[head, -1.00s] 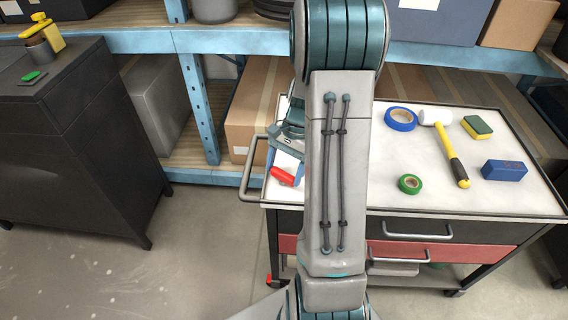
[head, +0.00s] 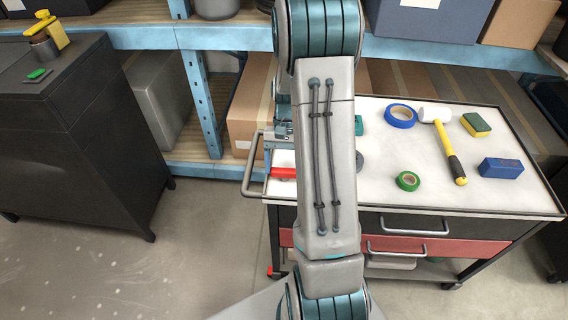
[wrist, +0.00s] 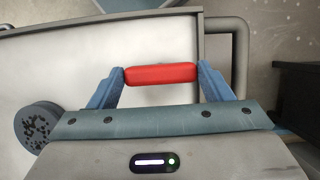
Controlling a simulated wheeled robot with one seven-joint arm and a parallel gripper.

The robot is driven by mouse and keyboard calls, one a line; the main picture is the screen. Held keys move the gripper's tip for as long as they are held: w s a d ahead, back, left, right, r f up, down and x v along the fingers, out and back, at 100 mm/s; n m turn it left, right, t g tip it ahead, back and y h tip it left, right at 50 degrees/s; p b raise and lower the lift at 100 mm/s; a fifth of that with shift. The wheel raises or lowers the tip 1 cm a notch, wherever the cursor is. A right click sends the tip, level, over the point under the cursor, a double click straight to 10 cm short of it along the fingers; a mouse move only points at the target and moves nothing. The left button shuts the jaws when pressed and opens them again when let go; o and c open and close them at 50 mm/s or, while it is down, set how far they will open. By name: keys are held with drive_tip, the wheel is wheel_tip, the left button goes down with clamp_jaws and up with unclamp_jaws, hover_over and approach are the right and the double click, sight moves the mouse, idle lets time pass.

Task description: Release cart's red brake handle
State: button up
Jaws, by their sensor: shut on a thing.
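The red brake handle (wrist: 160,74) is a short red bar at the left end of the cart top. In the wrist view it lies across between the two blue fingers of my gripper (wrist: 160,72), with a fingertip against each end. My gripper is shut on it. In the head view the red handle (head: 283,172) shows just left of my arm, near the cart's left edge. My arm hides most of my gripper there. The cart (head: 430,188) has a white top and grey and red drawers. What the handle is fixed to is hidden.
On the cart top are blue tape (head: 400,115), green tape (head: 408,181), a hammer (head: 450,150), a sponge (head: 476,124) and a blue block (head: 502,168). A dark disc (wrist: 38,126) lies beside my gripper. A dark cabinet (head: 90,150) stands left; floor between is clear.

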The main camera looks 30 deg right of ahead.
drive_tip(key=shift+w+r, duration=0.1)
drive_tip(key=shift+w, duration=0.1)
drive_tip(key=o, duration=1)
drive_tip(key=p+v, duration=0.1)
drive_tip(key=v, duration=1.2)
drive_tip(key=shift+r, duration=0.35)
